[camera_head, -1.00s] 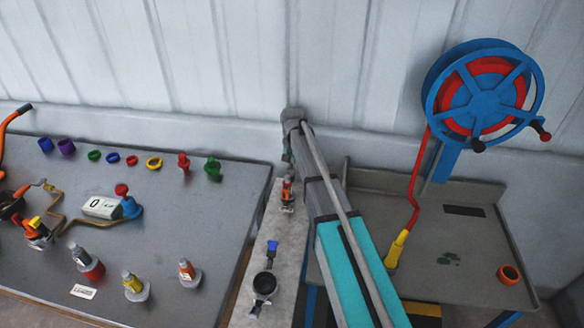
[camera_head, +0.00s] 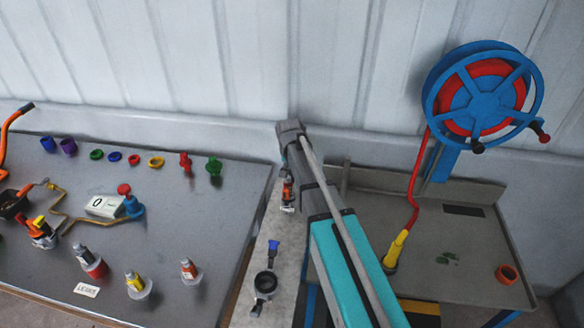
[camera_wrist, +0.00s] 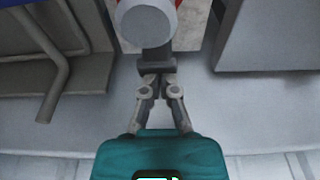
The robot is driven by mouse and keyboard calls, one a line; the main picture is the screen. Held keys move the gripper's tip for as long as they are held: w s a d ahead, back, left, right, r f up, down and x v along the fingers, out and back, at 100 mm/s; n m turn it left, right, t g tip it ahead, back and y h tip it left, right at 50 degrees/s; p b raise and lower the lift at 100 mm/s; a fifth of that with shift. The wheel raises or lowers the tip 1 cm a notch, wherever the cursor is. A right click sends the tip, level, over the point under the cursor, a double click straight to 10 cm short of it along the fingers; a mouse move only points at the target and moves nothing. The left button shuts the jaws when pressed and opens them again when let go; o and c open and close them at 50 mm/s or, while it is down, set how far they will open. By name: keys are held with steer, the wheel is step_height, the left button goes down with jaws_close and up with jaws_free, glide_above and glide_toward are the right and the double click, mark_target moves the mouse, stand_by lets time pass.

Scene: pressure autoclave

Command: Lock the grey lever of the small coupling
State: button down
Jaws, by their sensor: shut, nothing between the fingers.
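A small coupling with orange-red and dark parts (camera_head: 288,192) stands on the narrow pale bench strip (camera_head: 282,222) between the two tables. My gripper (camera_wrist: 156,66) is shut and empty; in the head view it hangs just above or behind this coupling, largely hidden by my arm. In the wrist view a round light-grey end with red behind it (camera_wrist: 147,22) is close beyond my fingertips. I cannot tell whether they touch it. The grey lever and its position cannot be made out clearly.
A black coupling with a blue end (camera_head: 265,283) stands nearer on the strip. On the right are a grey workbench (camera_head: 430,225) and a blue hose reel (camera_head: 485,97).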

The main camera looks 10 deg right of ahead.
steer(key=shift+s+a+r+t, duration=0.1)
steer(key=shift+s+r+t, duration=0.15)
steer(key=shift+s, duration=0.2)
steer(key=shift+s+a, duration=0.1)
steer(key=shift+s, duration=0.2)
steer(key=shift+w, duration=0.15)
steer(key=shift+w+d+f+g+y+b, duration=0.6)
steer(key=shift+w+d+f+g+b, duration=0.95)
steer(key=shift+w, duration=1.95)
step_height(320, 180, up, 9)
steer(key=w+g+p, duration=0.1)
steer(key=p, duration=0.8)
steer(key=shift+w, duration=0.3)
steer(key=shift+p, duration=0.3)
